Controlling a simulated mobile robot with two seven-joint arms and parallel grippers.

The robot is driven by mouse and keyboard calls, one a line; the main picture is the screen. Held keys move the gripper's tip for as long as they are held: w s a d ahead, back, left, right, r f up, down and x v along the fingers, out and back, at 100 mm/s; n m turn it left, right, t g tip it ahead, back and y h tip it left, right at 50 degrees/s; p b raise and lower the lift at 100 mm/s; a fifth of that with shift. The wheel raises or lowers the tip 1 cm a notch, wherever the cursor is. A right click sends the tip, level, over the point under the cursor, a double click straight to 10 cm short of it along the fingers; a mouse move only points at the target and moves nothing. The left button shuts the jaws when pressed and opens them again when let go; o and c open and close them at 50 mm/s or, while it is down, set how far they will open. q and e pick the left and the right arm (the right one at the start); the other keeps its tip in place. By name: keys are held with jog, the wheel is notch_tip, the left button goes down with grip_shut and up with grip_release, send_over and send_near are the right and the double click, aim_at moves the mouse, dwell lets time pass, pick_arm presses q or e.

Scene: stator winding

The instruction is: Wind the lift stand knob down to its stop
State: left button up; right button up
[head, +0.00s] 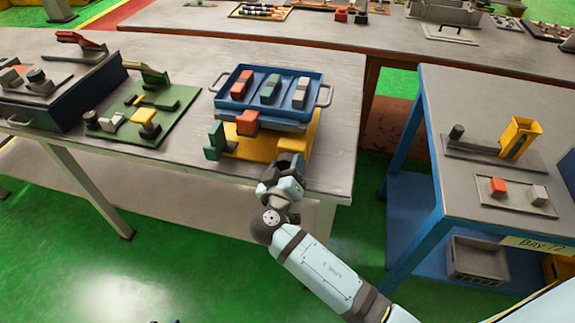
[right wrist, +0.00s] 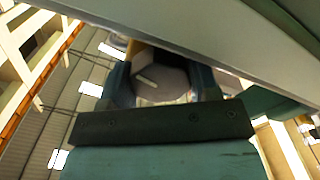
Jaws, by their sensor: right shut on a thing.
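The lift stand (head: 312,130) has a yellow base near the front edge of the long grey table and carries a blue tray (head: 222,99). My right gripper (head: 290,163) is at the front right corner of the stand, shut on its knob. In the head view the gripper hides the knob. In the right wrist view the knob (right wrist: 160,84) appears as a grey round part with a pale line, between the fingers. How far it is turned I cannot tell. My left gripper is not in view.
The tray holds red, green and grey blocks. A red block (head: 247,122) and a green piece (head: 214,140) sit at the stand's front left. A green fixture board (head: 178,101) lies to the left. A blue-framed side table (head: 455,95) stands right, across a floor gap.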

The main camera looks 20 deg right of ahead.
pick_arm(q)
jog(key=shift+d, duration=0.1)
pick_arm(e)
jog(key=shift+d+r, duration=0.1)
jog(key=shift+r, duration=0.05)
jog(key=o, duration=0.9)
jog(key=shift+w, duration=0.1)
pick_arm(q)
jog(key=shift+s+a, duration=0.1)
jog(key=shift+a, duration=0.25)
pick_arm(e)
jog(key=shift+f, duration=0.25)
